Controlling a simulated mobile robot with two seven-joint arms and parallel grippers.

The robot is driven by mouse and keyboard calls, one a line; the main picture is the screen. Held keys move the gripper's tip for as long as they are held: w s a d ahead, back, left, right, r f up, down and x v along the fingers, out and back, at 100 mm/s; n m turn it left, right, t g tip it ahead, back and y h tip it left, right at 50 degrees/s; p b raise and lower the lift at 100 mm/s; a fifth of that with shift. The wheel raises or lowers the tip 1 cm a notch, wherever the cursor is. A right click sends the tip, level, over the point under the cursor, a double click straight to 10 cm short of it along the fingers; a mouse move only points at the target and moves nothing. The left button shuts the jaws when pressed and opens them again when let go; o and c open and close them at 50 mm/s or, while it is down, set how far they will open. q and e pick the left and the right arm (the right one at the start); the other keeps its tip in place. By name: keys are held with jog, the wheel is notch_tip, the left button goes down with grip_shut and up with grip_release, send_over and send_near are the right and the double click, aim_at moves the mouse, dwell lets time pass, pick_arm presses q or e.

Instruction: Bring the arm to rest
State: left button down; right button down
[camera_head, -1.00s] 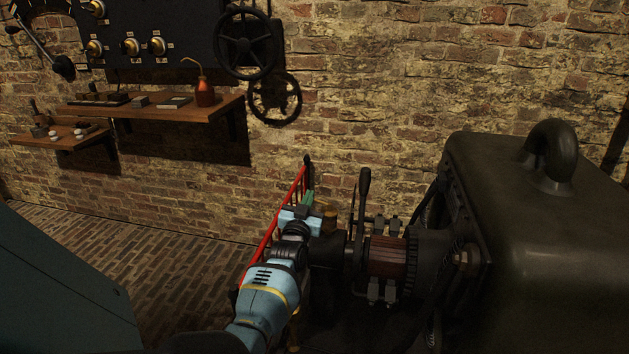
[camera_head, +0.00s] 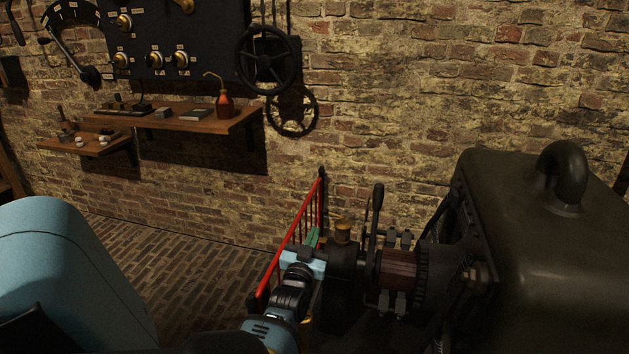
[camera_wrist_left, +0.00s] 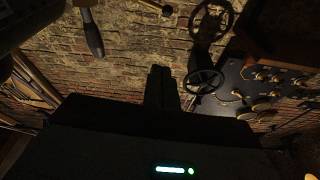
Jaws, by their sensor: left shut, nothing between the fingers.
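My left gripper (camera_head: 311,240) is beside the shaft end of the dark machine, in front of a red railing in the head view. Its pale blue body shows, with a small greenish part at its tip. In the left wrist view, its two dark fingers (camera_wrist_left: 160,86) lie together with nothing between them. My right gripper is in neither view.
The dark machine (camera_head: 545,265) fills the right side, with a copper-brown drum (camera_head: 397,270) and an upright lever. The red railing (camera_head: 290,238) stands just left. A wooden shelf (camera_head: 190,118) with an oil can (camera_head: 224,104) is on the brick wall. The brick floor (camera_head: 180,260) is clear.

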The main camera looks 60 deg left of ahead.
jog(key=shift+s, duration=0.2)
